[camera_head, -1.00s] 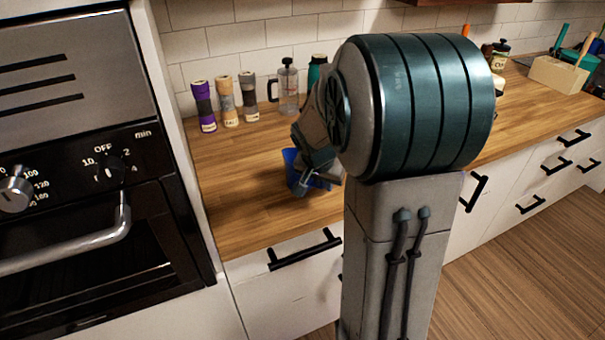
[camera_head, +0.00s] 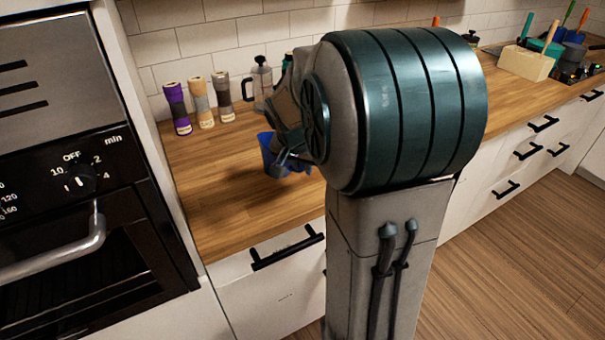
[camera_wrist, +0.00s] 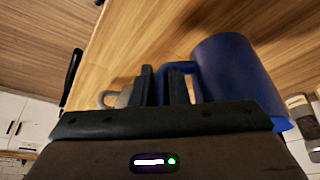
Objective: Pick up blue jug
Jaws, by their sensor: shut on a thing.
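The blue jug (camera_wrist: 235,72) is large at the right of the wrist view, with its handle between the fingers of my gripper (camera_wrist: 163,85). My gripper is shut on that handle. In the head view the blue jug (camera_head: 267,146) shows above the left part of the wooden counter, partly hidden behind my gripper (camera_head: 288,157) and wrist. A dark shadow lies on the counter below it; it looks slightly raised, but the gap is hard to judge.
Three shakers, one of them purple (camera_head: 177,108), stand along the tiled wall beside a glass press (camera_head: 262,83). A pale utensil box (camera_head: 527,63) is at the far right. An oven (camera_head: 85,220) stands left of the counter (camera_head: 215,205). The counter's front left is clear.

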